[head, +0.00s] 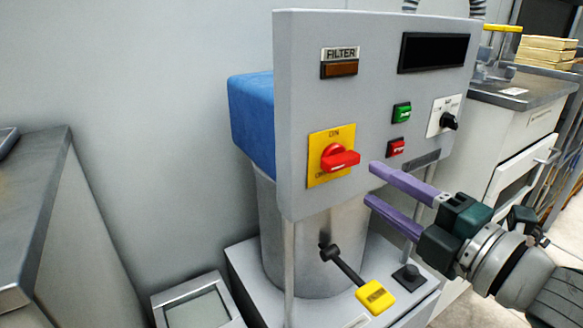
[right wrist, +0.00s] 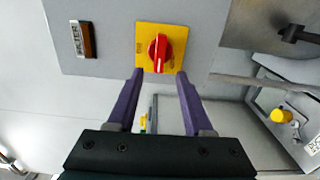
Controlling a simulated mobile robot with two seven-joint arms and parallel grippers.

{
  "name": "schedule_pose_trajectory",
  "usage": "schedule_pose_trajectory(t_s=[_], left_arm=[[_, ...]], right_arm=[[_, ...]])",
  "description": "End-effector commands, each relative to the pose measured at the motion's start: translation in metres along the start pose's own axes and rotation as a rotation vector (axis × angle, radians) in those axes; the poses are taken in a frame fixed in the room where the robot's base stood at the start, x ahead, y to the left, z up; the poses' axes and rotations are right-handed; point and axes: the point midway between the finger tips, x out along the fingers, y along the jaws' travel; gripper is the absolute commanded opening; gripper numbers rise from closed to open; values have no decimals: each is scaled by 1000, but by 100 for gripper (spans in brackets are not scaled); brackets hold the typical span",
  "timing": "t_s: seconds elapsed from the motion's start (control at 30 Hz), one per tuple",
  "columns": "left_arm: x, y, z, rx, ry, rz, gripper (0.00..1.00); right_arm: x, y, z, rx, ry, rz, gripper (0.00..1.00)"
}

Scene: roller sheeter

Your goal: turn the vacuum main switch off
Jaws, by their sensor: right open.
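The main switch is a red rotary handle (head: 340,158) on a yellow square plate (head: 318,172), low on the left of the grey panel. The plate reads "ON" at the top, with partly hidden lettering at the lower left. The handle's grip lies roughly level, pointing right in the head view. The red handle (right wrist: 157,54) and yellow plate (right wrist: 142,33) also show in the right wrist view, straight ahead between the fingertips. My right gripper (head: 369,184) is open and empty, its purple fingers (right wrist: 160,74) just short of the handle and apart from it. My left gripper is out of view.
The grey panel (head: 300,60) also carries a brown filter switch (head: 340,69), a green button (head: 402,113), a small red button (head: 396,147) and a black knob (head: 449,122). Below are a metal drum (head: 275,225) and a yellow-tipped lever (head: 375,297). A counter (head: 40,200) stands at left.

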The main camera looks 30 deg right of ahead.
Motion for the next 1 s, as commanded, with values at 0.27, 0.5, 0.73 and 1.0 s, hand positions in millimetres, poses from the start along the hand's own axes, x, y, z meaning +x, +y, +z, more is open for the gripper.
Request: schedule_pose_trajectory(t_s=[0.27,0.5,0.73,1.0], left_arm=[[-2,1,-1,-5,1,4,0],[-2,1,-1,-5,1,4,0],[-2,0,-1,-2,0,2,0],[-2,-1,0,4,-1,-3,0]], right_arm=[[-30,0,0,-1,0,1,51],[-31,0,0,0,0,1,51],[-31,0,0,0,0,1,51],[-31,0,0,0,0,1,51]])
